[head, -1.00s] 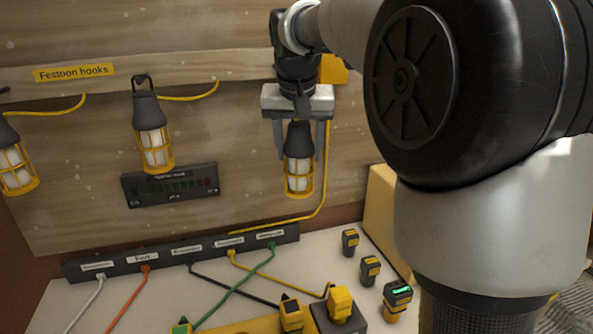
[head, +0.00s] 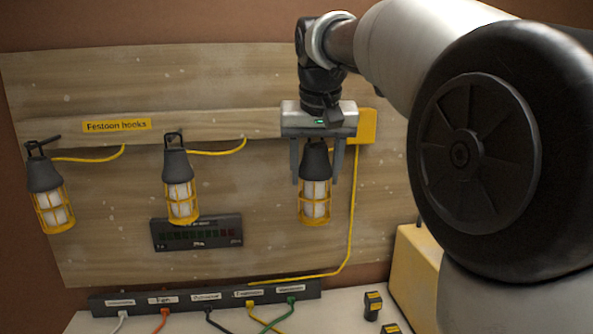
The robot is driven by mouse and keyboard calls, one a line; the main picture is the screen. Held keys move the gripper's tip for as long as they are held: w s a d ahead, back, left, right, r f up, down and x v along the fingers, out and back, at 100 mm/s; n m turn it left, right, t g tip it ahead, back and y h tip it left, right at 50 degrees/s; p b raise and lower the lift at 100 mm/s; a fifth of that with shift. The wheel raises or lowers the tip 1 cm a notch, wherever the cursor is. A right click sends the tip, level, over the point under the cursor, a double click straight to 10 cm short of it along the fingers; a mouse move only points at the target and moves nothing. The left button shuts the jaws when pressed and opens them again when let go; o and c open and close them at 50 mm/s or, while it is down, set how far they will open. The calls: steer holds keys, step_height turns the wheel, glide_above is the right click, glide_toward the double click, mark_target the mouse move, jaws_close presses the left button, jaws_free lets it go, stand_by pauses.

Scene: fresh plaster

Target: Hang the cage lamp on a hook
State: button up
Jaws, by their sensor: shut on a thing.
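A cage lamp (head: 315,203) with a dark cap and yellow cage hangs upright below my gripper (head: 316,165), in front of the board at the right. My gripper points down with its fingers on either side of the lamp's dark top, shut on it. The lamp's hook end is hidden behind the gripper body. Two more cage lamps hang from the hook rail (head: 210,126): one at the left (head: 52,208) and one in the middle (head: 181,197). Any hook behind my gripper is hidden.
A yellow label (head: 117,125) reads "Festoon hooks". A dark meter panel (head: 197,232) sits below the middle lamp. A power strip (head: 205,297) with coloured cables runs along the bench back. A yellow cable (head: 352,215) hangs right of the held lamp. A yellow case (head: 417,275) stands at right.

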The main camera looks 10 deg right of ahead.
steer(key=w+f+p, duration=0.2)
steer(key=w+p, duration=0.2)
steer(key=w, duration=0.4)
steer(key=shift+w, duration=0.3)
stand_by(0.6)
